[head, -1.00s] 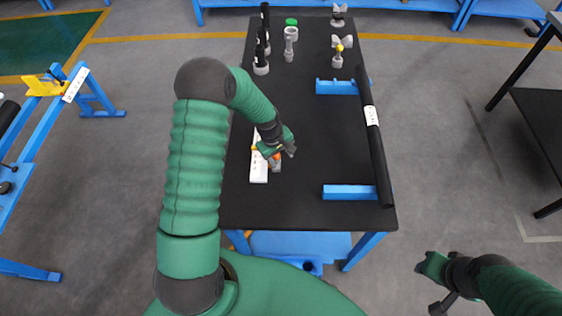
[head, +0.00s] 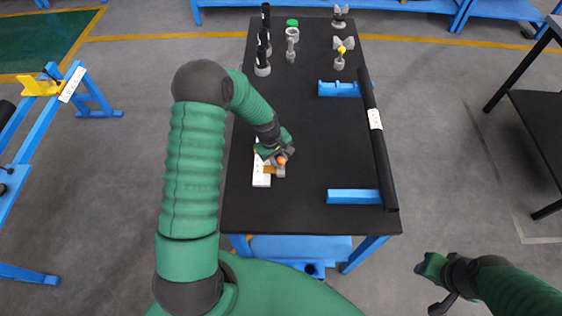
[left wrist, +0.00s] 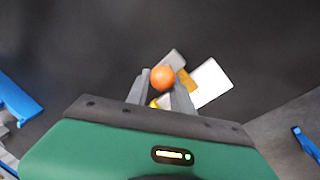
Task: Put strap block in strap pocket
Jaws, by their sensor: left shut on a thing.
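My left gripper (head: 282,160) is over the near left part of the black table. It is shut on a small orange, round-ended piece (left wrist: 163,77), which I take to be the strap block; the piece also shows in the head view (head: 282,160). Below it lie a white plate (head: 261,180) and a small grey part (head: 280,172) with an orange-yellow strip (left wrist: 186,81) beside it. The white plate also shows in the left wrist view (left wrist: 213,80). I cannot tell which part is the strap pocket. My right gripper (head: 435,285) is off the table at lower right; its jaws are unclear.
A long black shell (head: 376,130) with a white label lies along the table's right edge, by two blue supports (head: 353,196) (head: 340,89). Black-topped posts (head: 263,55), a green-topped part (head: 292,25) and grey fittings (head: 341,43) stand at the back. The table's middle is clear.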

